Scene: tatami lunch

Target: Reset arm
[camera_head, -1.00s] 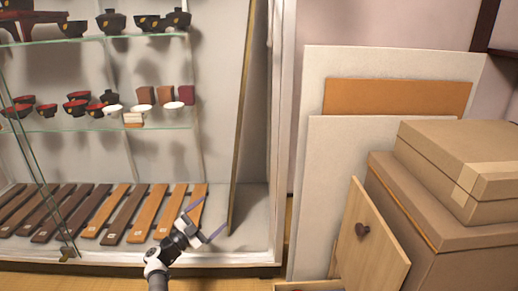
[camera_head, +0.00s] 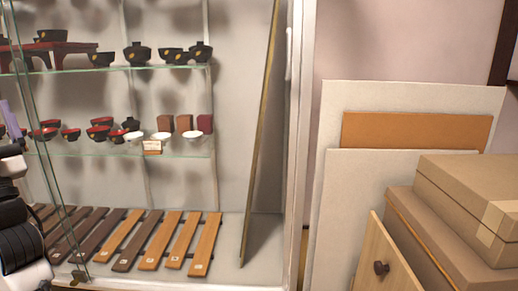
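My arm stands close to the camera at the left edge in the head view, with white and black links. Part of my gripper (camera_head: 10,118) shows above it as a purple finger, cut off by the picture edge. The other finger is not seen, so I cannot tell whether it is open or shut. Nothing is seen held in the visible part.
A glass display cabinet (camera_head: 235,190) holds bowls on glass shelves and several wooden boards (camera_head: 205,245) at its bottom. On the right are leaning panels (camera_head: 345,215), stacked cardboard boxes (camera_head: 460,190) and a wooden door with a knob (camera_head: 385,260).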

